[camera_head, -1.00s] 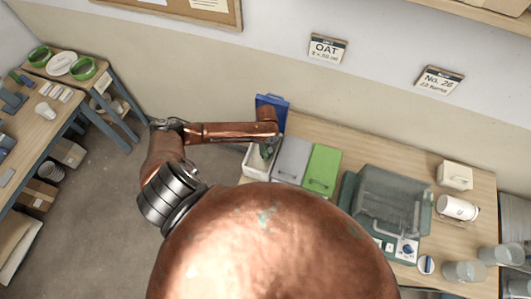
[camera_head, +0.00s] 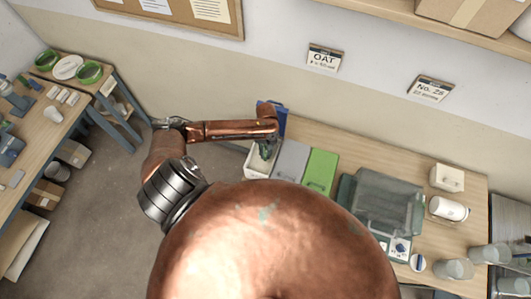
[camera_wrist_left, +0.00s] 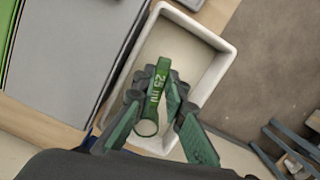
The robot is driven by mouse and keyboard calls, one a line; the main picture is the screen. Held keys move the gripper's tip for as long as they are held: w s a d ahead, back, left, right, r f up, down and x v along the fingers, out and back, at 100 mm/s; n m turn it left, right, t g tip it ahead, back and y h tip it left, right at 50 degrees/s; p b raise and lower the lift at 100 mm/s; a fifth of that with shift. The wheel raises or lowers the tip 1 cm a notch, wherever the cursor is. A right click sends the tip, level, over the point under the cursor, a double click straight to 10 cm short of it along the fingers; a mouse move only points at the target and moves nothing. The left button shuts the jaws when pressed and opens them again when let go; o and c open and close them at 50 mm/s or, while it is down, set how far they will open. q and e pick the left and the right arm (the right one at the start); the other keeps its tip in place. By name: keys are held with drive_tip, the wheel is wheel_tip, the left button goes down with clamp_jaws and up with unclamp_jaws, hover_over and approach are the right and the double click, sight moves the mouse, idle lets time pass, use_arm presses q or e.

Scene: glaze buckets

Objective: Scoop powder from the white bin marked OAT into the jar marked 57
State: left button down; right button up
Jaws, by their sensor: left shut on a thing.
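My left gripper (camera_head: 265,150) is over this bin, shut on a green scoop (camera_wrist_left: 158,80) marked 25 ml. The scoop's round end is pale inside; I cannot tell whether it holds powder. The gripper also shows in the left wrist view (camera_wrist_left: 154,97). Clear jars (camera_head: 454,268) stand at the table's right end; I cannot read a 57. My right gripper is out of view.
Grey (camera_head: 290,160) and green (camera_head: 320,171) lidded bins stand right of the white one. A blue lid (camera_head: 281,118) stands up behind it.

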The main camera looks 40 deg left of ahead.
use_arm(q)
drive_tip(key=shift+s+r+p, duration=0.2)
drive_tip(key=shift+r+p, duration=0.45)
drive_tip(key=shift+r, duration=0.6)
drive_tip(key=shift+s+d+r, duration=0.15)
drive_tip(key=shift+s+r, duration=0.05)
drive_tip(key=shift+s, duration=0.25)
drive_tip(key=shift+t+y, duration=0.5)
drive_tip(key=shift+t, duration=0.3)
drive_tip(key=shift+s+d+r, duration=0.25)
drive_tip(key=shift+s+r, duration=0.3)
drive_tip(key=shift+s, duration=0.1)
drive_tip(key=shift+s+d+r, duration=0.25)
drive_tip(key=shift+s+r, duration=0.35)
drive_tip(key=shift+s, duration=0.1)
drive_tip(key=shift+s+d+r, duration=0.25)
drive_tip(key=shift+s+r, duration=0.3)
drive_tip(key=shift+s, duration=0.1)
